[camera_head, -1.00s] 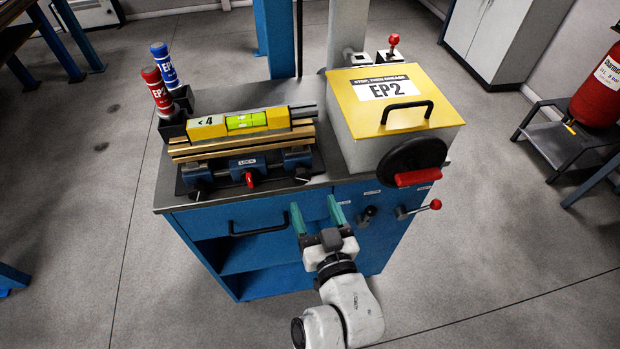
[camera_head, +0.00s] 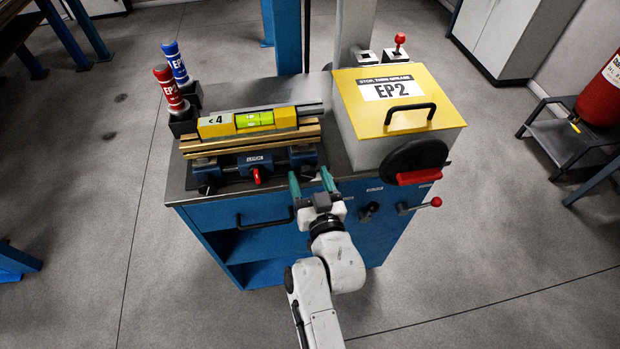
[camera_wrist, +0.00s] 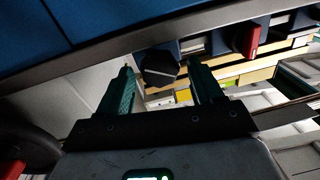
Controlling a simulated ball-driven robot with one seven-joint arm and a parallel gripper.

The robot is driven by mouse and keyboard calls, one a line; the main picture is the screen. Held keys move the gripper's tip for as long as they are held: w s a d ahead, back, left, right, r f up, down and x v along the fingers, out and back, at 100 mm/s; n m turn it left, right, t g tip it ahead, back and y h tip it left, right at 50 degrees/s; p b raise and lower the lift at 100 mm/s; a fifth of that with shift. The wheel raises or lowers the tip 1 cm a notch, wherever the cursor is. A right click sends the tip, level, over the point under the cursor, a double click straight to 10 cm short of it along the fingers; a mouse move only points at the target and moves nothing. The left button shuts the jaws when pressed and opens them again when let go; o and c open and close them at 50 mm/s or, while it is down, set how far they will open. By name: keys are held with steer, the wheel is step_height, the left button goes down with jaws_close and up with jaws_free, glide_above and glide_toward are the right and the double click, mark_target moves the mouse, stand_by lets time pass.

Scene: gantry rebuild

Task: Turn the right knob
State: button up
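The blue clamp fixture (camera_head: 255,165) on the bench has a black knob at each end of its front. The right knob (camera_head: 307,173) is partly hidden by my gripper in the head view. In the wrist view the dark faceted right knob (camera_wrist: 159,68) shows beyond and between the fingertips. My gripper (camera_head: 311,182) is open, its green fingers reaching toward that knob from the front. No contact is visible. The left knob (camera_head: 208,186) is clear of the gripper. A red lever (camera_head: 257,175) marked LOCK sits between the knobs, also in the wrist view (camera_wrist: 251,38).
A yellow-lidded box (camera_head: 398,105) with a black handwheel (camera_head: 415,160) stands to the right of the gripper. A black knob (camera_head: 369,210) and a red-tipped lever (camera_head: 420,206) project from the cabinet front. A yellow level (camera_head: 250,121) lies on brass-coloured bars.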

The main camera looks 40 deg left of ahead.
steer(key=c, duration=0.9)
steer(key=shift+f+m+b, duration=0.15)
steer(key=shift+m+b, duration=0.2)
steer(key=shift+m, duration=0.45)
steer(key=shift+c, duration=0.2)
steer(key=m, duration=0.3)
steer(key=o, duration=1.1)
steer(key=shift+c, duration=0.2)
steer(key=shift+d, duration=0.1)
